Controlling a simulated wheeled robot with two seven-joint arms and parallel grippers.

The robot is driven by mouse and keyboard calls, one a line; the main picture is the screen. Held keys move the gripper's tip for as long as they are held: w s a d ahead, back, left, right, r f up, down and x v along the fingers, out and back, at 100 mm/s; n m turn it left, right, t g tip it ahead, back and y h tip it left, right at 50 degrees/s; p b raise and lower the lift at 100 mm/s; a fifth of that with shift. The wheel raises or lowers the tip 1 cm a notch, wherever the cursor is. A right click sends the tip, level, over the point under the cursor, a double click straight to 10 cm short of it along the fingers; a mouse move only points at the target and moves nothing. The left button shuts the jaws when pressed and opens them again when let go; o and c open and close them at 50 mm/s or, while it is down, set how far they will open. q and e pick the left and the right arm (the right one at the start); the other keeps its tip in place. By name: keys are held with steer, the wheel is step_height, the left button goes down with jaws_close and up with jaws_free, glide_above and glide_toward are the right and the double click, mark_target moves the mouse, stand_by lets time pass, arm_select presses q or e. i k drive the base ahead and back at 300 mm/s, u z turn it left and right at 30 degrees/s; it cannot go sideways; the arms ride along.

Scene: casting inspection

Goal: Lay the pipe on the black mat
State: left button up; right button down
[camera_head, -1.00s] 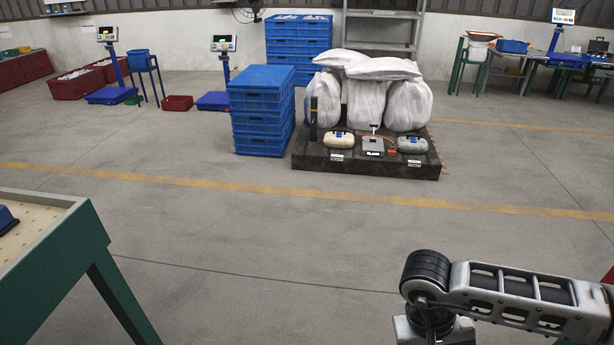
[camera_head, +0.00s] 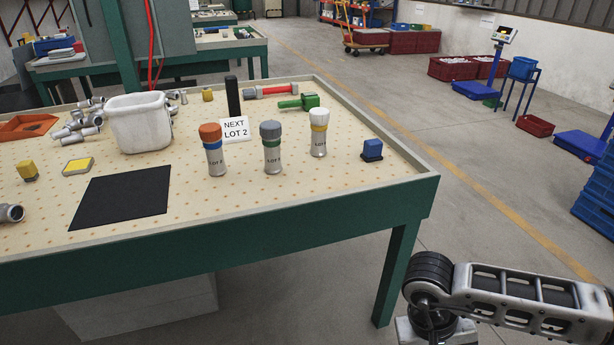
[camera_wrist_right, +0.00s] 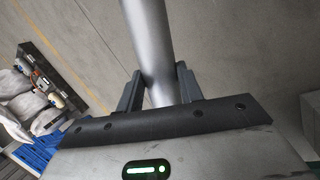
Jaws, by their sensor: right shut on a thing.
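The black mat (camera_head: 121,195) lies flat and bare on the left part of the pegboard-topped table (camera_head: 250,240). My right gripper (camera_wrist_right: 160,88) is shut on a smooth grey metal pipe (camera_wrist_right: 149,40), which runs up out of the top of the right wrist view. The pipe's far end is out of the picture. In the head view only part of my right arm shows at the lower right; its gripper and the pipe are outside that view. My left gripper is not in view.
Orange-, grey- and white-capped containers (camera_head: 213,150) (camera_head: 271,148) (camera_head: 319,132) stand right of the mat. A white bin (camera_head: 140,122), pipe fittings (camera_head: 75,125), an orange tray (camera_head: 25,127), yellow blocks (camera_head: 78,166) and a "NEXT LOT 2" sign (camera_head: 234,130) are nearby. Open floor lies right of the table.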

mark_target(125, 194)
steer(key=u, duration=1.8)
